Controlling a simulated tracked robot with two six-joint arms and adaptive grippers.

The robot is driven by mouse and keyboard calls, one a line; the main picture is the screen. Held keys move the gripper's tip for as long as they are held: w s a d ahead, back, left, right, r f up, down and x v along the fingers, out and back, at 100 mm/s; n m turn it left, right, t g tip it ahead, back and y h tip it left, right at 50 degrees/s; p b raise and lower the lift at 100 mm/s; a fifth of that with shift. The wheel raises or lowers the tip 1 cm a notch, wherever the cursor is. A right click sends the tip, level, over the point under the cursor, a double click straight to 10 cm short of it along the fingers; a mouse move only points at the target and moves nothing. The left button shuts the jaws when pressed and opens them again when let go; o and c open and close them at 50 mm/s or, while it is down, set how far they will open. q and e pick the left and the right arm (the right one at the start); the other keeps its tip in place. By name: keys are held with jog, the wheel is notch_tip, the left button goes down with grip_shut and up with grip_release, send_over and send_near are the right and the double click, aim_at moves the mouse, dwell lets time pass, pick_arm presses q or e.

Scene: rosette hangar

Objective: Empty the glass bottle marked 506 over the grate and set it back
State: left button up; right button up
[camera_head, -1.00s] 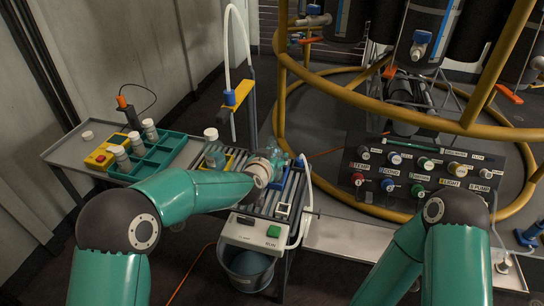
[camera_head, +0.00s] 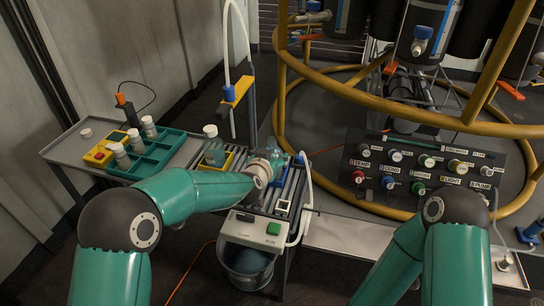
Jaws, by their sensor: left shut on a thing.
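My left gripper (camera_head: 275,155) is over the slatted metal grate (camera_head: 293,190) in the middle, at the end of the green left arm. It is shut on a pale, see-through thing that looks like a glass bottle. The wrist hides part of it, so its tilt and any mark cannot be read. A capped glass bottle (camera_head: 213,152) with a white lid stands upright left of the gripper, by a yellow holder (camera_head: 231,160). Its number is too small to read. My right gripper is out of view; only the bent right arm shows at lower right.
A green rack (camera_head: 165,152) with white-capped bottles and a yellow box with a red button (camera_head: 98,156) stand on the grey side table (camera_head: 65,147). A bucket (camera_head: 247,265) is below the grate. A knob panel (camera_head: 425,172) and yellow rails (camera_head: 390,88) lie right.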

aim_at(271, 141)
pick_arm(q)
jog(key=o, duration=1.5)
jog(key=shift+o, duration=0.5)
jog(key=shift+r, duration=0.1)
jog(key=shift+r+p, duration=2.9)
jog(key=shift+r, duration=0.05)
